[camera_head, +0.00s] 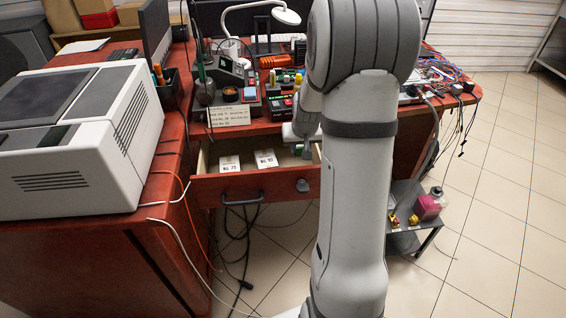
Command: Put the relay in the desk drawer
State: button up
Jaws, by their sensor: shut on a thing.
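The desk drawer (252,186) is pulled open under the front of the red desk. Two small pale boxes with printed labels, the left box (229,164) and the right box (266,158), lie inside it. My gripper (300,146) points down over the right end of the drawer. It is partly hidden by my own arm. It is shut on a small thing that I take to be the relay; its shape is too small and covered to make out. I cannot tell whether it touches the drawer floor.
A large white and grey machine (75,135) stands on the red desk (95,250) at left.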

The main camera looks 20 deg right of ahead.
notch_tip(320, 180, down, 6)
jog(key=shift+f+b, duration=0.25)
jog(key=shift+b, duration=0.4)
jog(key=shift+f+b, duration=0.6)
jog(key=o, duration=0.9)
jog(key=shift+o, duration=0.2)
jog(key=shift+r, duration=0.15)
